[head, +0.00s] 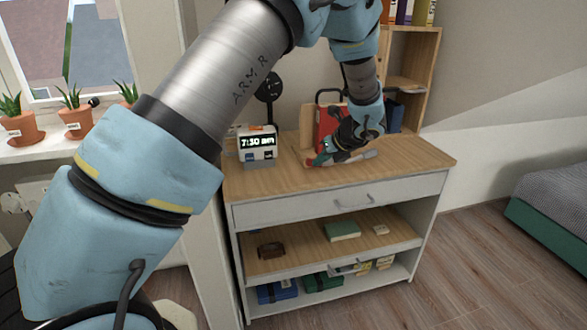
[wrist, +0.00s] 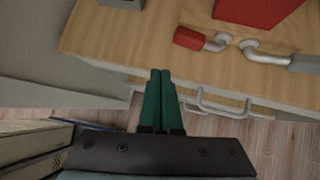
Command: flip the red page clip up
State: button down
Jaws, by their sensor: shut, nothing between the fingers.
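The red page clip (wrist: 188,38) shows in the wrist view as a red pad on a short grey arm, lying low over the wooden top at the front of a red object (wrist: 255,10). A matching clip with a grey pad (wrist: 304,63) points the other way, to the right. My gripper (wrist: 160,73) has its green fingers shut together and empty. Its tips are below and left of the red clip in the wrist view, apart from it. In the head view my gripper (head: 325,147) is in front of the red object (head: 327,118), and the red clip cannot be made out clearly.
The wooden-topped cabinet (head: 285,184) has a drawer handle (wrist: 220,106) below its front edge. A wooden shelf unit (head: 425,70) stands at the back right.

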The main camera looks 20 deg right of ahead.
jog(key=d+m, duration=0.2)
jog(key=d+t, duration=0.1)
jog(key=shift+w+d+f+m+h, duration=0.1)
jog(key=shift+d+f+m+h, duration=0.2)
jog(key=shift+f+m, duration=0.1)
jog(key=shift+a, duration=0.1)
jog(key=p+x, duration=0.1)
jog(key=x, duration=0.9)
jog(key=shift+r+p, duration=0.2)
jog(key=shift+p, duration=0.25)
jog(key=shift+r+p, duration=0.15)
jog(key=shift+p, duration=0.15)
